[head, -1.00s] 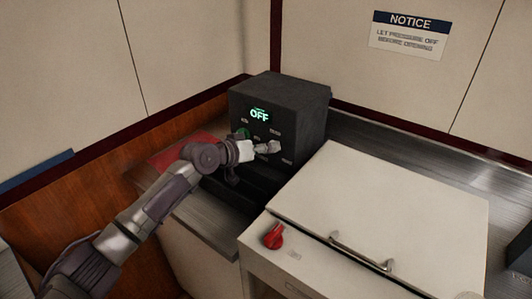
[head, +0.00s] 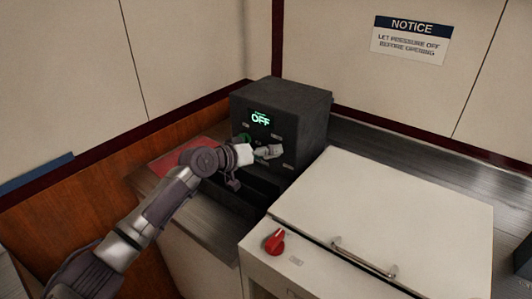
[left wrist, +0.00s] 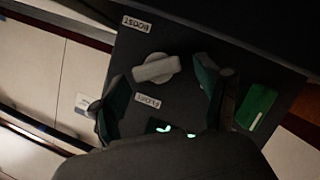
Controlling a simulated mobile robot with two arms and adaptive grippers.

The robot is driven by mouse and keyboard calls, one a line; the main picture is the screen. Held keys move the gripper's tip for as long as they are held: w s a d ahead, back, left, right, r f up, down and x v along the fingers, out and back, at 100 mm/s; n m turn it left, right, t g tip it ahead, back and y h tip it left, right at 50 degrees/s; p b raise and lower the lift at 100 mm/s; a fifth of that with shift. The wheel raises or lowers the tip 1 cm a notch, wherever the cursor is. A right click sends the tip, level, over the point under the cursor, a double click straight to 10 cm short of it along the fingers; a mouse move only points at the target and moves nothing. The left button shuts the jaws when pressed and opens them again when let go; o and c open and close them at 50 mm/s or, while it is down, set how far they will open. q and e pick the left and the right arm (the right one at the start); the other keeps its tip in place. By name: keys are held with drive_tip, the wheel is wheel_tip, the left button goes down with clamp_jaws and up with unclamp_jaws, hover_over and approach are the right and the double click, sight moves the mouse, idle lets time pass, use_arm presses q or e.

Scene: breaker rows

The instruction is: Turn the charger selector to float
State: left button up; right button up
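The charger is a dark box (head: 308,115) at the back of the counter, its display (head: 261,119) reading OFF in green. The selector is a light grey bar knob (left wrist: 157,68) on its face in the left wrist view, lying nearly crosswise there. A BOOST label (left wrist: 136,23) and a FLOAT label (left wrist: 147,99) show upside down beside it. My left gripper (left wrist: 158,74) is open, with one finger on each side of the knob; I cannot tell whether they touch it. In the head view the left gripper (head: 258,153) is at the panel, partly covering it. My right gripper is not in view.
A green part (left wrist: 257,107) sits on the panel close beside one finger. A white lidded chest (head: 400,210) with a bar handle (head: 362,258) and a red knob (head: 275,241) stands at front right. A red flat item (head: 185,155) lies left of the charger. Walls close the corner behind.

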use_arm(q)
drive_tip(key=v, duration=1.2)
